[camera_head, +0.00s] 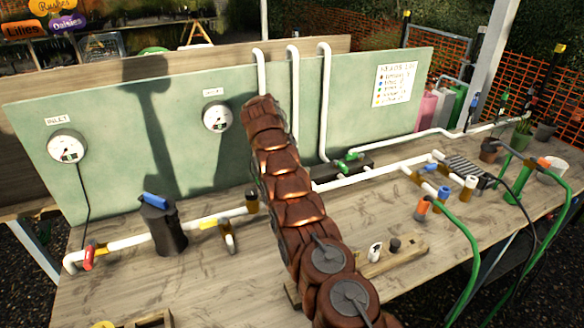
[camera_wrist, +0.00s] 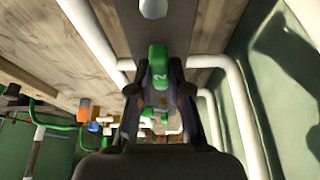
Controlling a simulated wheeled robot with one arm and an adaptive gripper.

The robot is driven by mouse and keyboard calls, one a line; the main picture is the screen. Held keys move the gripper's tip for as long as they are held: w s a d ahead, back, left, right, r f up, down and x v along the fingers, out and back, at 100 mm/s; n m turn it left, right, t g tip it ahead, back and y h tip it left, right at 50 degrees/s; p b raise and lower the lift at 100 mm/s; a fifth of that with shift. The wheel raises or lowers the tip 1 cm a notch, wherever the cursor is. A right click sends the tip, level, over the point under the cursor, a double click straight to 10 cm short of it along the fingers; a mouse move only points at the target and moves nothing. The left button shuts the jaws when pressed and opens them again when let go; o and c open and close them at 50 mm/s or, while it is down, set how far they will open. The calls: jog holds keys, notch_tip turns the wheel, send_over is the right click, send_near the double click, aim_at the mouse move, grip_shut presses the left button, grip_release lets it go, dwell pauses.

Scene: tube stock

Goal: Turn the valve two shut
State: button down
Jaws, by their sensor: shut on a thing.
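In the wrist view, a green valve handle (camera_wrist: 158,58) marked with what looks like a 2 stands between the fingers of my gripper (camera_wrist: 159,88). The fingers are shut on it from both sides. The handle sits in line with a white pipe (camera_wrist: 207,61). In the head view my brown arm hides my gripper, this handle and the pipe around it. Two other green pieces (camera_head: 350,156) show on a dark block (camera_head: 378,161) to the right of my arm; I cannot read any number on them.
A green panel (camera_head: 390,113) with two gauges (camera_head: 66,147) (camera_head: 217,117) and upright white pipes (camera_head: 326,90) stands behind the bench. A black filter housing (camera_head: 163,228) with a blue top is at left. Green hoses (camera_head: 466,235) hang at right. The bench front (camera_head: 215,290) is mostly clear.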

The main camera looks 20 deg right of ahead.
jog(key=shift+d+r, duration=0.1)
jog(key=c, duration=1.1)
grip_release()
